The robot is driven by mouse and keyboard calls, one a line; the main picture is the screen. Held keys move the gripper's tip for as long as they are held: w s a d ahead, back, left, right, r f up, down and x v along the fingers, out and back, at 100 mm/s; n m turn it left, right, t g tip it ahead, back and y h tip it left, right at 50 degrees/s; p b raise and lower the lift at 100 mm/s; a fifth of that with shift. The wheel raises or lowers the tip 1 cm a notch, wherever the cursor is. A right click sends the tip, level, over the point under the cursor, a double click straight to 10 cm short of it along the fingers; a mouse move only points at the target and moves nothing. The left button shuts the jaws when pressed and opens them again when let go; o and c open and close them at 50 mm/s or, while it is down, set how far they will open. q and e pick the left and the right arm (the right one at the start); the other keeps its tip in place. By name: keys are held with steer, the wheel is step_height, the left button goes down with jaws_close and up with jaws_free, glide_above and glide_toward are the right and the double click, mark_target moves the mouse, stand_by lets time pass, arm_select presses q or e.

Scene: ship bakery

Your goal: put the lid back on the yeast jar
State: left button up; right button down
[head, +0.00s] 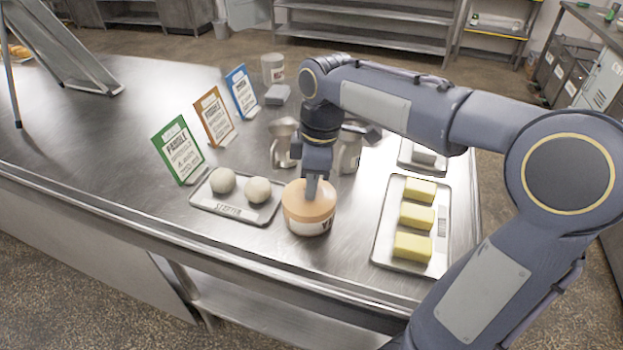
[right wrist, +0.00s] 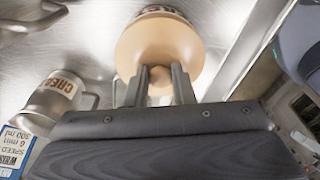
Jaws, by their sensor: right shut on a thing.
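The yeast jar (head: 310,228), with a pale label reading "YE", stands upright on the steel table near its front edge. The round peach-coloured lid (head: 297,203) is over the jar's mouth and looks level. I cannot tell whether it is fully seated. My right gripper (head: 312,188) comes down from above, shut on the lid's knob. In the right wrist view, the fingers (right wrist: 160,88) stand on either side of the round knob, with the lid (right wrist: 160,45) under them and part of the jar's label (right wrist: 165,10) beyond. My left gripper is not in view.
A tray (head: 235,212) with two dough balls is close left of the jar. A tray (head: 385,245) with three butter blocks is to the right. Metal jugs (head: 284,150) stand behind. Green (head: 178,150), orange (head: 214,117) and blue (head: 242,92) cards stand at back left.

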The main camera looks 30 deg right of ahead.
steer(key=c, duration=1.1)
jaws_free()
steer(key=shift+c, duration=0.2)
steer(key=shift+o, duration=0.4)
steer(key=o, duration=0.4)
steer(key=shift+r, duration=0.15)
steer(key=shift+r+p, duration=3.3)
steer(key=shift+r, duration=0.1)
